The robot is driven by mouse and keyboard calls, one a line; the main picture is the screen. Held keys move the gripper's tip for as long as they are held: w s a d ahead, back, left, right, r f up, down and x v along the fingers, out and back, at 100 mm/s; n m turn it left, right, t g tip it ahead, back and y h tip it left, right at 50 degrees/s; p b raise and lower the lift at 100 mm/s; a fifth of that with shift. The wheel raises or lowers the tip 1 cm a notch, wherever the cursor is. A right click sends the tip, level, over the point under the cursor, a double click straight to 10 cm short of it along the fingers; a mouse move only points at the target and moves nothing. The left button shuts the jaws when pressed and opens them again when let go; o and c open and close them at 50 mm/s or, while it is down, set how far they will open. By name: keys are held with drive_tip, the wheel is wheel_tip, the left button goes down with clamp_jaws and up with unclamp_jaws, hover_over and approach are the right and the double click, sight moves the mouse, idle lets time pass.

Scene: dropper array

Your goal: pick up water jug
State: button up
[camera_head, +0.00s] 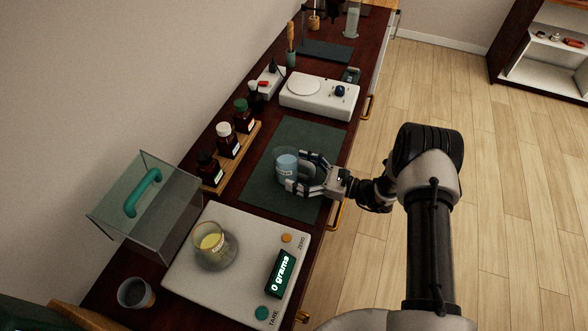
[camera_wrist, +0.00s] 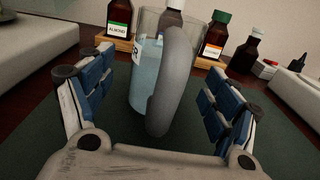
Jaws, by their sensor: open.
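The water jug (camera_head: 287,166) stands on the dark green mat (camera_head: 299,134). It is clear, holds pale blue water, and has a thick grey handle. In the wrist view the jug (camera_wrist: 146,85) is straight ahead, with its handle (camera_wrist: 171,90) towards me and between the fingers. My gripper (camera_head: 303,173) is open, one finger on each side of the jug. In the wrist view my gripper (camera_wrist: 155,95) shows a gap between each blue-padded finger and the handle. I cannot tell whether the fingertips touch the jug body.
A white scale (camera_head: 200,272) with a flask of yellow liquid (camera_head: 210,242) sits nearer. Brown bottles (camera_head: 228,142) stand on a wooden rack behind the mat. A white stirrer plate (camera_head: 318,98) is farther along the bench. A clear box with a green handle (camera_head: 150,205) is at left.

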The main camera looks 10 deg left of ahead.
drive_tip(key=shift+w+a, duration=0.2)
drive_tip(key=shift+a, duration=0.7)
drive_tip(key=shift+c, duration=0.2)
drive_tip(key=c, duration=1.6)
drive_tip(key=shift+o, duration=0.2)
drive_tip(key=shift+r, duration=0.25)
